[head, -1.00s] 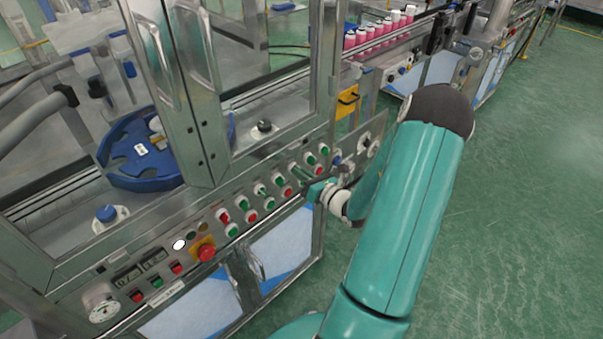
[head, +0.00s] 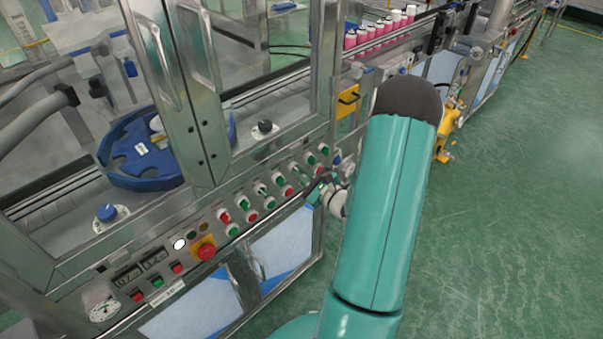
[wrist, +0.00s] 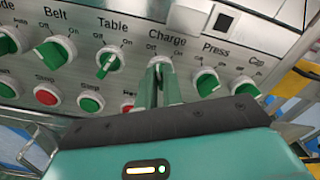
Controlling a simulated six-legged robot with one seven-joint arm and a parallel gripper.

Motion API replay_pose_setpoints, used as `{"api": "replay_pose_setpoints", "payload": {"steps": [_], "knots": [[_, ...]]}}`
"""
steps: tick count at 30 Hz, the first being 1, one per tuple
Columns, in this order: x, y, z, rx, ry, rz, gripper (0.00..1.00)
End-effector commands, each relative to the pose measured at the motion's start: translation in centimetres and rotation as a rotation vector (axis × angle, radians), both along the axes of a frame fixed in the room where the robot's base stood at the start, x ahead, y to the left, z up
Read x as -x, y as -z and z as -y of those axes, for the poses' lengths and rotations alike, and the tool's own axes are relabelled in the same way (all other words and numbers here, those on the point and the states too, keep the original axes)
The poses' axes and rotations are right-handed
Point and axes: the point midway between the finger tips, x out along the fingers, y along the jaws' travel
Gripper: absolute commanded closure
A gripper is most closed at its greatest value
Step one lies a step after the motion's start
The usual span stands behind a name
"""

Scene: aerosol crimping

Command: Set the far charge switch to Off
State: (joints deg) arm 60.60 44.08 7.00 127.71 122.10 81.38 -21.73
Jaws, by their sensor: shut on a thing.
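The charge switch (wrist: 159,62) is a knob on a pale collar under the "Charge" label in the wrist view. My gripper (wrist: 158,80) has its two green fingers closed on this knob and hides most of it, so its exact setting is hard to read. Off and On marks stand above it. In the head view my gripper (head: 317,190) is at the right part of the control panel, small and partly covered by my arm.
Green table (wrist: 110,63) and belt (wrist: 53,52) switches sit left of the charge switch; the press switch (wrist: 206,82) sits close on its right. Green and red buttons lie below. A red emergency button (head: 206,252) is further left on the panel. Green floor is open at right.

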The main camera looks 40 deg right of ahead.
Motion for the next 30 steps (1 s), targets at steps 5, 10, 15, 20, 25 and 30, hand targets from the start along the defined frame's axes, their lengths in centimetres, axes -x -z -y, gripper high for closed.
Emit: {"api": "replay_pose_setpoints", "payload": {"steps": [5,10,15,20,25,30], "knots": [[0.06,0.00,0.01,0.057,0.001,0.002,1.00],[0.08,0.01,0.03,0.080,0.001,0.003,1.00],[0.09,0.02,0.03,0.083,0.001,0.002,1.00],[0.09,0.02,0.03,0.083,0.001,0.002,1.00],[0.07,0.02,0.03,0.082,0.001,0.002,0.70],[0.04,0.02,0.01,0.081,0.001,0.003,0.70]]}}
